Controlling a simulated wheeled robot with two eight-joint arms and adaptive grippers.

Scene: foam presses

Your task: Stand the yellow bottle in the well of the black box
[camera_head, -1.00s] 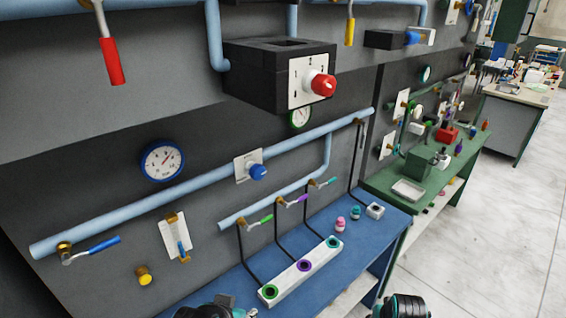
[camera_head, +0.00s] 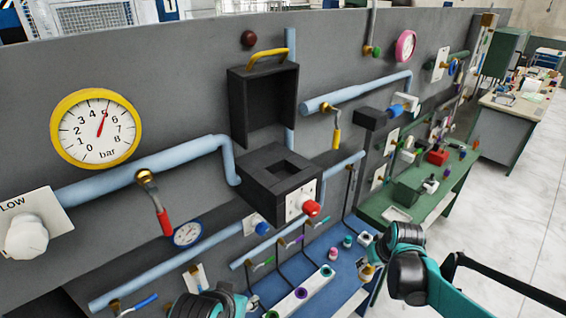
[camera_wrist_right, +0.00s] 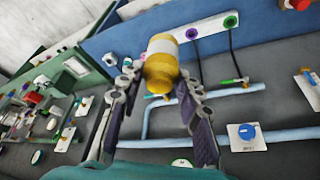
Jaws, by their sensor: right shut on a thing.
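The black box (camera_head: 254,180) is fixed to the grey wall. Its square well shows open in its top, and a red knob (camera_head: 312,208) is on its white front plate. The yellow bottle (camera_wrist_right: 160,62), with a pale band, is between the fingers of my right gripper (camera_wrist_right: 153,88), which is shut on it. In the head view the bottle (camera_head: 367,273) is small, beside my right arm, low and to the right of the box. Part of my left arm shows at the bottom edge; its fingers are not clear.
A raised black lid (camera_head: 264,105) with a yellow handle stands behind the well. Blue pipes (camera_head: 190,160) and a red-handled valve (camera_head: 163,221) lie left of the box. Below is a blue bench (camera_head: 330,295) with a white block (camera_head: 300,294) and small bottles.

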